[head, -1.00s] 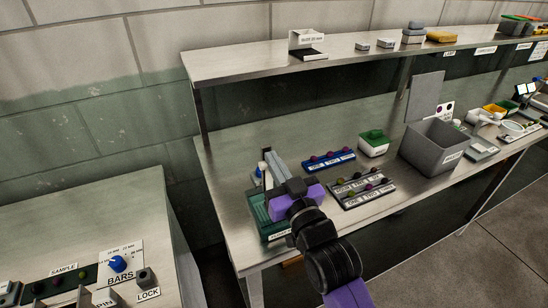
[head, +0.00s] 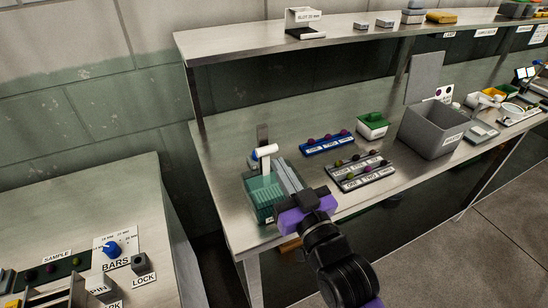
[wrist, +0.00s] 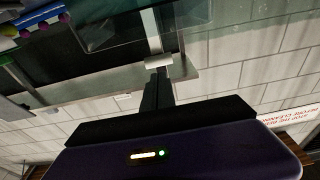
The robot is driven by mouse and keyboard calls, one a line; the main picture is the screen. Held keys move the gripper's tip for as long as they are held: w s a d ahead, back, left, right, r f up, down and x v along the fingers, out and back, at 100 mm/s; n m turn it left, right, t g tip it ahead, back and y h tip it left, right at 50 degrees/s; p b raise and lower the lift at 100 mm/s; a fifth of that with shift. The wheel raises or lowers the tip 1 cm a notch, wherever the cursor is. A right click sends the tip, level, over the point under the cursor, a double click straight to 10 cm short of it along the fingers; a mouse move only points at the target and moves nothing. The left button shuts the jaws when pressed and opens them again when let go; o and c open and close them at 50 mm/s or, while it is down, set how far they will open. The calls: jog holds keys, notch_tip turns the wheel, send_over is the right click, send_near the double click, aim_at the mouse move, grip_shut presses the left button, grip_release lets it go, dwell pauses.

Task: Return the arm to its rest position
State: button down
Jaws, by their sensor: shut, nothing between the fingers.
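My gripper (head: 281,165) is in the head view, with its purple body above the front edge of the bench (head: 225,160). Two narrow grey bars, apparently its fingers, lie side by side, pointing away up-left, with nothing seen held. The black wrist and forearm run down to the lower right. The purple gripper body also fills the bottom of the wrist view. Just left of the fingers is a teal tray-like unit (head: 258,196), partly hidden. A white cylinder on a post (head: 265,151) stands behind it; whether the fingers touch either I cannot tell.
A blue rack (head: 326,146), a grey rack (head: 361,174), a green-topped white box (head: 372,126) and a grey bin (head: 432,130) stand to the right. A shelf (head: 235,44) runs above the bench. A control table (head: 90,200) is at left. Floor at right is clear.

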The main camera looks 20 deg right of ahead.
jog(key=shift+s+r, duration=0.15)
jog(key=shift+s, duration=1)
jog(key=s+f+g, duration=0.1)
jog(key=s+f, duration=0.2)
jog(key=s, duration=0.8)
jog(key=s+f+g, duration=0.2)
jog(key=s+f, duration=0.2)
jog(key=s, duration=0.8)
jog(key=s+f+g, duration=0.1)
jog(key=s+f, duration=0.2)
jog(key=s, duration=0.8)
jog(key=shift+s+f+g, duration=0.2)
jog(key=shift+f+g, duration=0.2)
jog(key=shift+a, duration=0.1)
